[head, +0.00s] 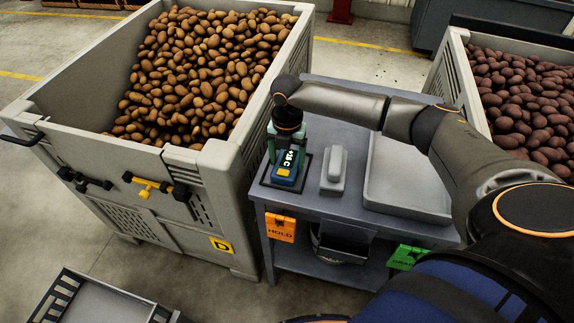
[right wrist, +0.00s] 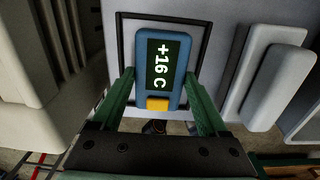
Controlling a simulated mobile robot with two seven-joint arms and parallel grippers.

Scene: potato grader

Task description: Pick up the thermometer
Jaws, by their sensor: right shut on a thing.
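The thermometer (head: 285,172) is a blue handheld block with a dark display and a yellow button. It is at the left end of the grey table, over a black-outlined square. In the right wrist view the thermometer (right wrist: 158,65) reads +16 C. My right gripper (head: 288,142) comes down from above. Its green fingers (right wrist: 159,78) are shut on the thermometer's two sides. I cannot tell whether the thermometer touches the table or is slightly above it. My left gripper is not in view.
A light grey block on a base (head: 335,170) stands right of the thermometer, then a shallow grey tray (head: 405,205). A large crate of brown potatoes (head: 205,180) stands close on the left. Another crate of dark red potatoes (head: 449,75) is at right. Orange (head: 281,228) and green (head: 405,257) tags hang in front.

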